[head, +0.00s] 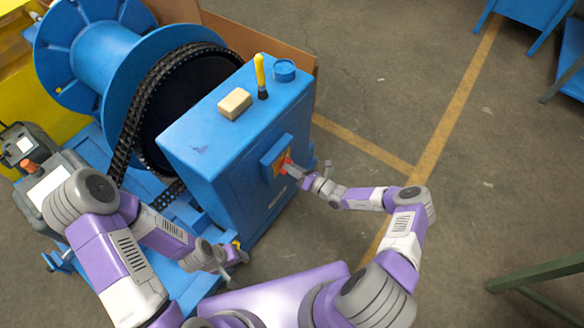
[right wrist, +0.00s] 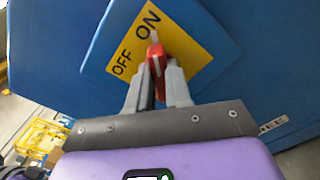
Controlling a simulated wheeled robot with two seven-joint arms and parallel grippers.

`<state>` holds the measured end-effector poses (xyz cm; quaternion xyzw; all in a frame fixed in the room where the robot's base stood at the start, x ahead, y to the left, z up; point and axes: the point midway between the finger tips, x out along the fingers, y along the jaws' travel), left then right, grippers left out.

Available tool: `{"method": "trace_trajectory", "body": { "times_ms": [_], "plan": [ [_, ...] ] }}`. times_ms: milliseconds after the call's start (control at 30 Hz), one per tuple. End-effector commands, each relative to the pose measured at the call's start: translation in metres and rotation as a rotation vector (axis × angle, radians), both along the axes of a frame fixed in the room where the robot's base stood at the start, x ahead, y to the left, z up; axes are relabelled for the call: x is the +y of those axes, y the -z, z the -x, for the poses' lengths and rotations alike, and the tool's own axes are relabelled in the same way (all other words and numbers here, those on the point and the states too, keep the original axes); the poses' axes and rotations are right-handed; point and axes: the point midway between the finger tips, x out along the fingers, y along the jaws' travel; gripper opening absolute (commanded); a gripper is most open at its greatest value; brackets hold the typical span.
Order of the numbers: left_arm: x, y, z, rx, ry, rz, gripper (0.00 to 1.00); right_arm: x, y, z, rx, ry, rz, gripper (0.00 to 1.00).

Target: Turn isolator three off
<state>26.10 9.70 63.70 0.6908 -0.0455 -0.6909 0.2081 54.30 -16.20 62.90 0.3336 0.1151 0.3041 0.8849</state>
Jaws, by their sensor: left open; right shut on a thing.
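A blue cabinet (head: 225,115) stands beside the chain drive and carries a blue switch box on its side. The switch has a yellow plate (right wrist: 190,55) lettered OFF and ON and a red handle (right wrist: 156,62). The handle's white-marked end lies close to the word ON. My right gripper (right wrist: 158,80) is shut on the red handle, one finger on each side; it also shows in the head view (head: 291,168). My left gripper (head: 236,256) is open and empty, low beside the cabinet's base.
A black chain (head: 135,120) and a blue drum (head: 105,55) stand to the left.

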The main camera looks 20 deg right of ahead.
Motion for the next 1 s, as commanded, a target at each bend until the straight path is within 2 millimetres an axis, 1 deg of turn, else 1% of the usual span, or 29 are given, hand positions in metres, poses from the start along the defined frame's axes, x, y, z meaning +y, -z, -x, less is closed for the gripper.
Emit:
{"method": "trace_trajectory", "body": {
  "times_ms": [267, 1000],
  "plan": [
    [0.000, -0.014, 0.000, 0.000, 0.000, 0.000, 0.43, 0.001, -0.003, 0.001, -0.122, 0.001, 0.156, 0.00],
    [0.000, -0.048, 0.000, 0.000, 0.000, 0.000, 0.43, 0.004, -0.004, 0.003, -0.554, 0.001, 0.708, 0.00]
  ]
}}
